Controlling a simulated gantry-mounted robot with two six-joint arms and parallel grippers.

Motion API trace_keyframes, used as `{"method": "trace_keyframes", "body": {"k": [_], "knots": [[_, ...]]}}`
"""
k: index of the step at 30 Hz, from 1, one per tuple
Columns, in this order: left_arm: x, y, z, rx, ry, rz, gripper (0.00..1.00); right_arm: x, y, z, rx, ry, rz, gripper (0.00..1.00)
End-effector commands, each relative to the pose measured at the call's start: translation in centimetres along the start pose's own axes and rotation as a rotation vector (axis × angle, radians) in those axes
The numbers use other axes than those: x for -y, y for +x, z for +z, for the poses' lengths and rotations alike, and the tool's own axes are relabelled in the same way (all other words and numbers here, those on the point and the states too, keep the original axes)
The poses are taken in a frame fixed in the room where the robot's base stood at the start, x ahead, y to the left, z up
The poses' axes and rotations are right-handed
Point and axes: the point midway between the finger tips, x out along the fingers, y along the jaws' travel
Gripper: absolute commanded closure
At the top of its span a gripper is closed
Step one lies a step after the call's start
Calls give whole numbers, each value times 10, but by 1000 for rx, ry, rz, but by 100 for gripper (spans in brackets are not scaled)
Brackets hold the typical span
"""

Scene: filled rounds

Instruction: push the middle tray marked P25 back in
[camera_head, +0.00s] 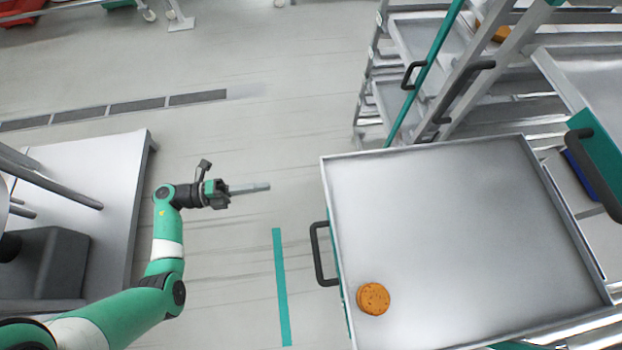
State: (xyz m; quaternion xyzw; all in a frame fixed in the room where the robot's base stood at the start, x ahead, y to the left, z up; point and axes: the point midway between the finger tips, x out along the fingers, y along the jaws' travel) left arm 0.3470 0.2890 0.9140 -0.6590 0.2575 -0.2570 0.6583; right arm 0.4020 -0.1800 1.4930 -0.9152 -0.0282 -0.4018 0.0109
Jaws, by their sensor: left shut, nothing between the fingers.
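A wide metal tray (450,215) is pulled out of the rack on the right. A black handle (321,254) is on its left-hand front face. A round orange-brown filled piece (373,298) lies on the tray near that front edge. No P25 mark can be read in this view. My left gripper (262,187) is shut and empty. It is over the floor to the left of the tray, pointing right towards it, with a gap between fingertips and tray. My right gripper is not in view.
Another tray with a green front (598,160) is at the right edge. A metal table (95,170) stands at left.

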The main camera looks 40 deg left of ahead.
Motion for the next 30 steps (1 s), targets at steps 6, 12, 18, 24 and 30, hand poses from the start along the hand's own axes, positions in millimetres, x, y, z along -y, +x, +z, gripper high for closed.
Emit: {"method": "trace_keyframes", "body": {"k": [6,12,18,24,30], "knots": [[-1,41,-2,-8,1,0,100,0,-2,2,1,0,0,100],[-1,85,-1,-6,3,-1,100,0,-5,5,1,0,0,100],[-1,119,-1,-5,1,-1,100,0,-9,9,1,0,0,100],[0,131,0,-1,1,-1,100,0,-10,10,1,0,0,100],[0,132,0,0,1,-1,100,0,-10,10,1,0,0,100]]}}
